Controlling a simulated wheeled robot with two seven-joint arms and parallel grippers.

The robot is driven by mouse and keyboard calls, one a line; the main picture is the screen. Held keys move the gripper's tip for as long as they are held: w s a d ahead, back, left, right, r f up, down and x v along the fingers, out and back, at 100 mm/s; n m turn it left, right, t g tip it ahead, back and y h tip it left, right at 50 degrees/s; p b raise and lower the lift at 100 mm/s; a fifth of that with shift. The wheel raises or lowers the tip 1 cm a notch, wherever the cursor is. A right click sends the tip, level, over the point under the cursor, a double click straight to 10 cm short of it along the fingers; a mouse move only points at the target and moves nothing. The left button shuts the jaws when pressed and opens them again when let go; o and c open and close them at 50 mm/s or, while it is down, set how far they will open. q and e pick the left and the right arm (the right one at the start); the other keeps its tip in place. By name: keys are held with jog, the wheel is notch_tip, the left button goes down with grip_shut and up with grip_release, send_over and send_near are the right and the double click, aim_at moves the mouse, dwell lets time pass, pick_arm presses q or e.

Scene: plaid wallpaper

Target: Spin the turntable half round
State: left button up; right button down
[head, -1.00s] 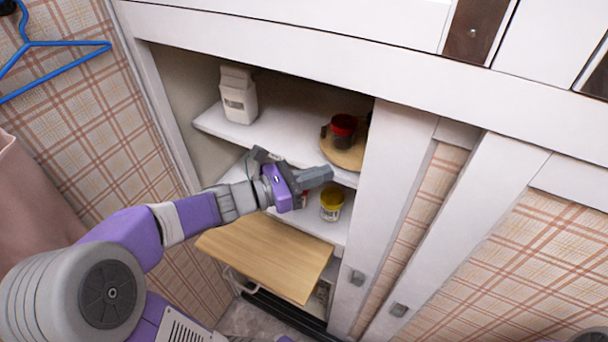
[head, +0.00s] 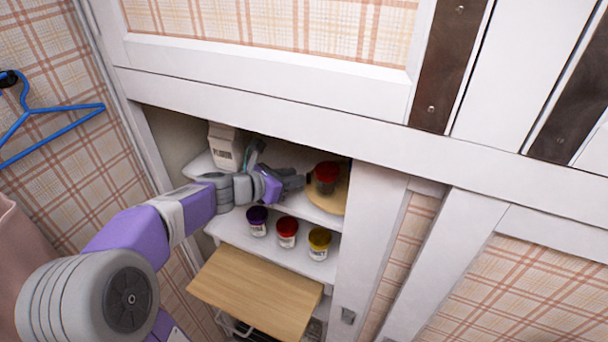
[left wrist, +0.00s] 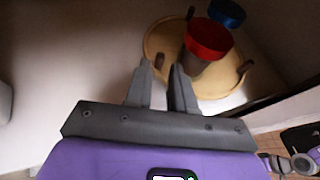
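The turntable (head: 332,204) is a round wooden disc with short brown pegs on the upper cupboard shelf, at its right end. It also shows in the left wrist view (left wrist: 166,40). A red-lidded jar (head: 326,175) stands on it; the left wrist view also shows a blue-lidded jar (left wrist: 228,12) there, behind the red one. My left gripper (head: 299,183) is just left of the disc at upper-shelf height. My right gripper is out of view.
A white carton (head: 224,150) stands at the left of the upper shelf. Purple- (head: 257,222), red- (head: 287,232) and yellow-lidded (head: 319,243) jars stand on the lower shelf. A wooden board (head: 255,292) juts out below. The cupboard's right panel (head: 362,240) stands close beside the turntable.

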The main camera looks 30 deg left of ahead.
aim_at(307, 174)
pick_arm(q)
jog(key=shift+b+x, duration=0.3)
jog(key=shift+x, duration=2.1)
jog(key=shift+r, duration=0.1)
jog(key=shift+c, duration=0.3)
grip_shut()
